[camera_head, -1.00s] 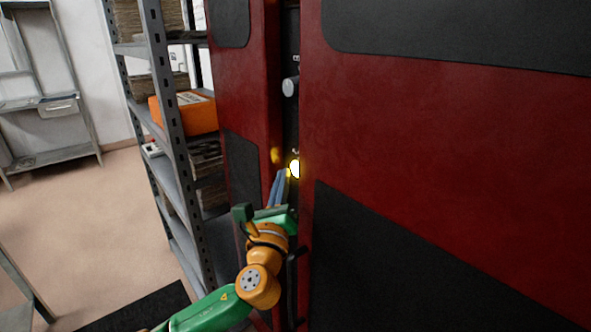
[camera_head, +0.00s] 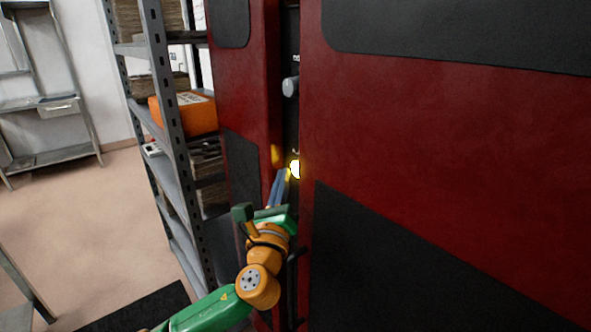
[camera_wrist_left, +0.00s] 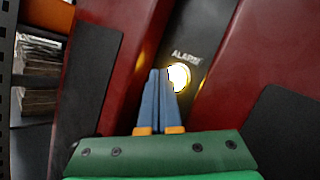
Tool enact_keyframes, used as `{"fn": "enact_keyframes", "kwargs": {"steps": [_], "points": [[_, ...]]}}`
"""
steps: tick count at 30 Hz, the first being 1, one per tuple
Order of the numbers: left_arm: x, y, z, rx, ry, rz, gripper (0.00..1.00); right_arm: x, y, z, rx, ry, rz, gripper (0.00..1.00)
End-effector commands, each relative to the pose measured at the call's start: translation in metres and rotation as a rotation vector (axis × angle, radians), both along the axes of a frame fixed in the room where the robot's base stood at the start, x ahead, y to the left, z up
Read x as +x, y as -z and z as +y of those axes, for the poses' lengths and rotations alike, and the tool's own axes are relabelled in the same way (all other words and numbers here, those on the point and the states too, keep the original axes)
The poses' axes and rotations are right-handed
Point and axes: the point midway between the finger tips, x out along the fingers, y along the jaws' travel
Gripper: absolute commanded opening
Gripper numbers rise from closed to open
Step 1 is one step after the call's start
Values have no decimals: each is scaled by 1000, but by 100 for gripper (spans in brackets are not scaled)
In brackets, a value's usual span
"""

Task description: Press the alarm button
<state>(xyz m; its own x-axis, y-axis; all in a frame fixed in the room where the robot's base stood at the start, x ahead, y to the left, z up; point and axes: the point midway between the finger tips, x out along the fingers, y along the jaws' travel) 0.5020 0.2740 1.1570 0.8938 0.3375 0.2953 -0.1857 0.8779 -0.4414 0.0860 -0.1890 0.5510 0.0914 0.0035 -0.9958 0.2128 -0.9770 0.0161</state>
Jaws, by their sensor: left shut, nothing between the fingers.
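The alarm button (camera_head: 295,168) glows bright yellow-white on a dark strip between two red panels. In the left wrist view the lit button (camera_wrist_left: 179,78) sits just under the word "ALARM", right of my fingertips. My left gripper (camera_head: 284,171) is shut and empty, its blue fingers pointing up at the strip. My right gripper is not in view.
A grey knob (camera_head: 290,87) sits above the button on the same strip. The red panels (camera_head: 440,150) stand close on both sides. A metal shelf (camera_head: 172,120) with an orange box (camera_head: 185,114) stands at the left. Open floor (camera_head: 95,225) lies further left.

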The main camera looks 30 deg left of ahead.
Motion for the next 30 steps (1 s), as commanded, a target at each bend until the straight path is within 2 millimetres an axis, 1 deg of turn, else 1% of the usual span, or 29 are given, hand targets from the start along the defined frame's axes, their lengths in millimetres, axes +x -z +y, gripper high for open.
{"fn": "enact_keyframes", "kwargs": {"steps": [9,30], "points": [[8,-1,-3,0,1,-1,0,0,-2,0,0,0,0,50],[12,0,-5,-1,0,0,0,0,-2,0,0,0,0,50]]}}
